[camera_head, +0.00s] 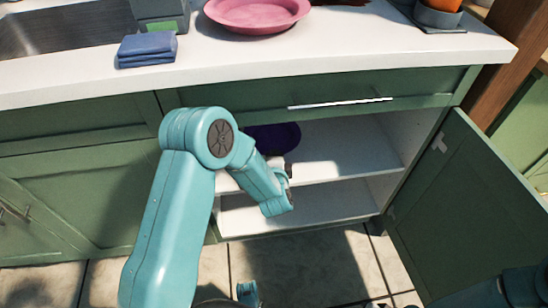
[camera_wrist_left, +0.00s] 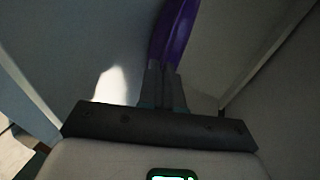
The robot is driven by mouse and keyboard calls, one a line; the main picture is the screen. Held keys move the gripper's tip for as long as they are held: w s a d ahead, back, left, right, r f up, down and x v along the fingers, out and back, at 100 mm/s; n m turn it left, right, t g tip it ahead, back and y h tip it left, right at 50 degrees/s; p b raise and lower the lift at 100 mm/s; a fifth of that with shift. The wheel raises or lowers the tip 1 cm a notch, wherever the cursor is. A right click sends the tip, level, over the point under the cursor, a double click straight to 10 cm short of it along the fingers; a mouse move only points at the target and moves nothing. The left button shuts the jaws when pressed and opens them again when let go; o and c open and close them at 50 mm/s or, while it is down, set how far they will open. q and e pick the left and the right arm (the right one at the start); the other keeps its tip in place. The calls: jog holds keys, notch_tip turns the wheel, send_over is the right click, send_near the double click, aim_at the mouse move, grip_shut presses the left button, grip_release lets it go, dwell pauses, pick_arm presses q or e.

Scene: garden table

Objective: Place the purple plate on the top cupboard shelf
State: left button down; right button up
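The purple plate (camera_head: 277,137) is inside the open cupboard, at the upper left of the opening, above the middle shelf board (camera_head: 335,150). My left arm hides part of it. Whether it touches the board is not clear. In the left wrist view the plate (camera_wrist_left: 176,30) stands edge-on, running up from between the fingertips. My left gripper (camera_wrist_left: 162,80) is closed on its rim. In the head view my left arm reaches into the cupboard, and its fingers are hidden. My right gripper is out of view.
The cupboard door (camera_head: 470,210) stands open on the right. A drawer front with a pale handle (camera_head: 340,102) is above the opening. The countertop holds a pink plate (camera_head: 257,12) and a folded blue cloth (camera_head: 147,48). The right part of the upper compartment is clear.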

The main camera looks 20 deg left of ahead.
pick_arm(q)
jog(key=c, duration=1.6)
grip_release()
jog(key=shift+w+f, duration=0.1)
jog(key=shift+f, duration=0.1)
jog(key=shift+o, duration=1.4)
jog(key=shift+r, duration=0.15)
jog(key=shift+s+d+r, duration=0.1)
jog(key=shift+s+r, duration=0.05)
jog(key=shift+s, duration=0.05)
jog(key=p+v, duration=0.3)
jog(key=v, duration=0.8)
jog(key=shift+s, duration=0.2)
jog(key=shift+d, duration=0.2)
